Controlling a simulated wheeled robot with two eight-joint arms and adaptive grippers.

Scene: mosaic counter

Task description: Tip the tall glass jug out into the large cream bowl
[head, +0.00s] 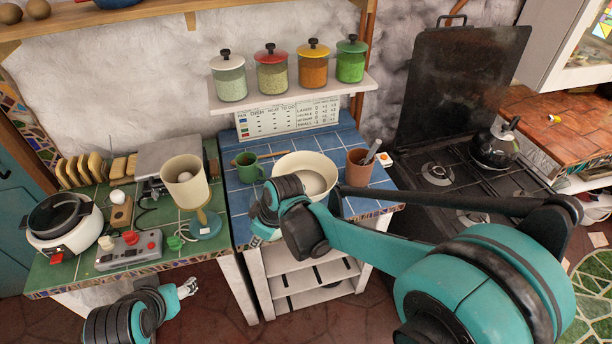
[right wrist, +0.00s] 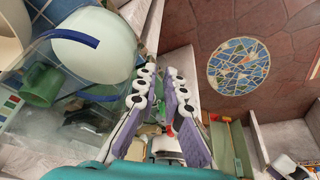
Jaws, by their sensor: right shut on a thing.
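The large cream bowl (head: 322,168) stands upright on the blue-tiled counter, partly hidden by my right arm. My right gripper (head: 257,240) is low at the counter's front edge, in front and to the left of the bowl, mostly covered by its own wrist. In the right wrist view its fingers (right wrist: 160,75) are shut on the tall glass jug. The clear jug shows there mainly by its curved blue trim (right wrist: 75,37), beside a pale round surface I cannot name surely. The jug's tilt and contents are unclear. My left gripper (head: 187,288) is low in front of the green counter, away from the bowl.
A green mug (head: 248,168) stands left of the bowl, a terracotta cup (head: 358,170) right of it. A lamp (head: 186,180) and cooker (head: 62,225) stand on the green-tiled counter (head: 150,255). The stove (head: 455,185) is at right. Lidded jars line a shelf (head: 290,97) above.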

